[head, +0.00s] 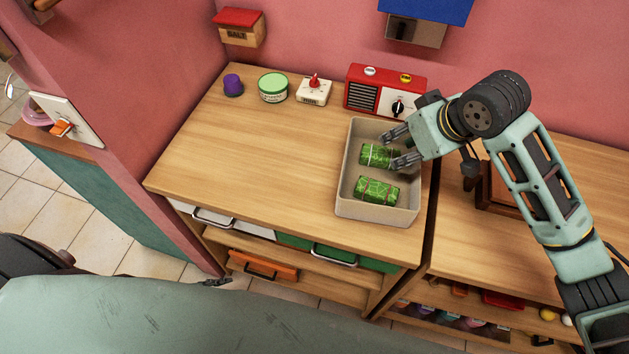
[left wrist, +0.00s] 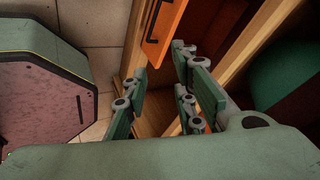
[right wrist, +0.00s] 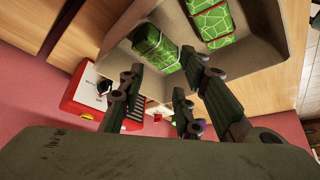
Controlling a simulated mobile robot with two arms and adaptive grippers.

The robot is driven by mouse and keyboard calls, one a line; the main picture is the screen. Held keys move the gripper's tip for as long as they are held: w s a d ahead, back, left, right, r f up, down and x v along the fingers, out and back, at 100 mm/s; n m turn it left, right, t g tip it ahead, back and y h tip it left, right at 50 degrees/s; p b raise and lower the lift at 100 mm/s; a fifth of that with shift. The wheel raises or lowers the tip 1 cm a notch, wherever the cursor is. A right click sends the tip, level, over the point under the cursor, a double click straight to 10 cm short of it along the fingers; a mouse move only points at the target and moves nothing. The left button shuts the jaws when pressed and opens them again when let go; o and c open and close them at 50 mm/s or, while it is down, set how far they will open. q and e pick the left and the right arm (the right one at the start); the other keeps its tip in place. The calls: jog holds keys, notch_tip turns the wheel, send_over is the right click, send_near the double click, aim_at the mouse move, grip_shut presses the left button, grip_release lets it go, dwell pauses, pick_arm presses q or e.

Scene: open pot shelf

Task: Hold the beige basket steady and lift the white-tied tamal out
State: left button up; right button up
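The beige basket (head: 347,203) stands on the wooden counter and holds two green patterned tamales. The farther tamal (head: 376,155) seems to have pale ties; it also shows in the right wrist view (right wrist: 157,48). The nearer tamal (head: 376,191) has reddish ties. My right gripper (head: 391,151) is open over the basket's right side, its fingers near the right end of the pale-tied tamal, without visible grip. My left gripper (left wrist: 158,88) is open and empty, low in front of the cabinet near an orange drawer, away from the basket; in the head view it is mostly hidden.
A red radio (head: 385,91) stands just behind the basket. A white timer (head: 314,91), a green tin (head: 273,87) and a purple item (head: 233,85) line the back of the counter. The counter left of the basket is clear. The orange drawer (head: 262,264) is below the countertop.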

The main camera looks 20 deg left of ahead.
pick_arm(q)
jog(key=w+a+r+m+h, duration=0.15)
jog(key=r+h, duration=0.45)
jog(key=r, duration=1.1)
jog(key=w+a+r+m+h, duration=0.1)
jog(key=w+r+m+h, duration=0.3)
jog(key=r, duration=1.3)
jog(key=w+d+r+m+h, duration=0.4)
jog(key=d+r+h, duration=0.5)
jog(key=d+r, duration=0.6)
jog(key=m+g+y, duration=0.5)
jog(key=m+y, duration=0.3)
jog(key=m, duration=2.2)
send_over(365, 221)
notch_tip(365, 221, down, 7)
jog(key=shift+w+f, duration=0.1)
jog(key=shift+f, duration=0.1)
jog(key=shift+c, duration=0.4)
